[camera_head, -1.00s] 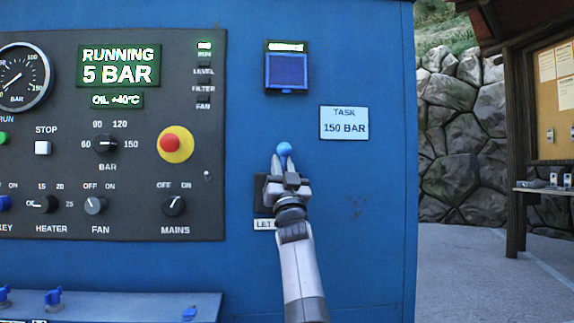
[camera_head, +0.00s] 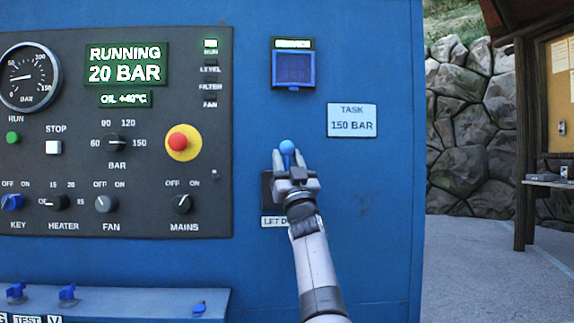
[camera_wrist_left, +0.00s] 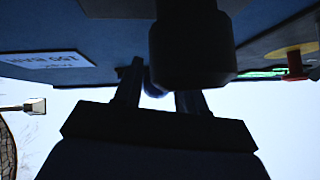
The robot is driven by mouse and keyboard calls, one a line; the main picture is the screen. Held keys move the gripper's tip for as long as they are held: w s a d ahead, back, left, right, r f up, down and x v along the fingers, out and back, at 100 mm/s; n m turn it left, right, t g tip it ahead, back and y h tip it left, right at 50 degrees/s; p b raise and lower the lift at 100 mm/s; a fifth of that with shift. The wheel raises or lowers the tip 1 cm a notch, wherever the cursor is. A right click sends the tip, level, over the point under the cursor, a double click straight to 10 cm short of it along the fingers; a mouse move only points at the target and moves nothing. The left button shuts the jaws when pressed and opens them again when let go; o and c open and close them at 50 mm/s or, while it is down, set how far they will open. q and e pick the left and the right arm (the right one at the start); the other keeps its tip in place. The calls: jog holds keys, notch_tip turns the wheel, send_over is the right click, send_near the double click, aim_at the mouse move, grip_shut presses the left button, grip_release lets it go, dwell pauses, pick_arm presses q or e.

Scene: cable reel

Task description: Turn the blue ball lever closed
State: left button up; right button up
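The blue ball (camera_head: 287,147) of the lever stands out from the blue cabinet front, above the "LET D..." label (camera_head: 274,221), which is partly covered. My left gripper (camera_head: 288,163) is at the ball from below, with a finger on each side and a gap between them. In the left wrist view, the two fingers (camera_wrist_left: 158,92) stand apart and part of the blue ball (camera_wrist_left: 154,84) shows between them. I cannot tell whether they touch it. The lever's rod and base are mostly hidden by my gripper. My right gripper is not in view.
The control panel (camera_head: 75,215) with gauge and knobs is on the left; its display (camera_head: 126,65) reads "RUNNING 20 BAR". A "TASK 150 BAR" sign (camera_head: 352,121) is at upper right. A blue ledge (camera_head: 130,300) juts out at lower left. The ground right of the cabinet is open.

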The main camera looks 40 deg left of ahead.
aim_at(288, 164)
pick_arm(q)
jog(key=shift+a+f, duration=0.1)
jog(key=shift+f, duration=0.2)
jog(key=v, duration=0.6)
jog(key=shift+s+d+f, duration=0.15)
jog(key=shift+d+f, duration=0.15)
jog(key=shift+d, duration=0.05)
dwell(0.3)
